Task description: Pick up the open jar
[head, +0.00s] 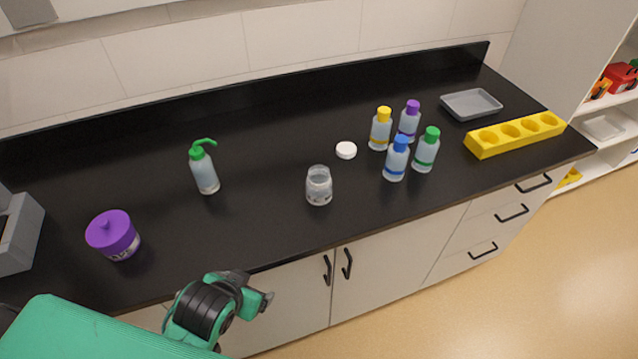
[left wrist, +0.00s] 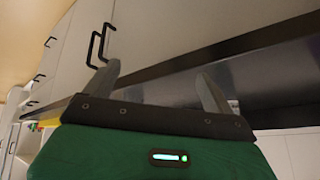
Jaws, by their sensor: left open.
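The open jar (head: 319,186) is a clear, lidless jar standing upright on the black counter, near its front edge, in the head view. A round white lid (head: 346,150) lies flat on the counter behind it and to the right. My left gripper shows at the bottom of the head view (head: 266,301), in front of the counter, left of the jar and apart from it. In the left wrist view its two grey fingers (left wrist: 158,88) are spread with nothing between them. The jar is not in the left wrist view. My right gripper is in neither view.
Bottles with yellow (head: 380,130), purple (head: 409,119), blue (head: 396,160) and green (head: 426,151) caps stand right of the jar. A green-topped wash bottle (head: 204,171) and a purple-lidded container (head: 114,236) stand left. A yellow rack (head: 515,135) and grey tray (head: 471,104) are at right.

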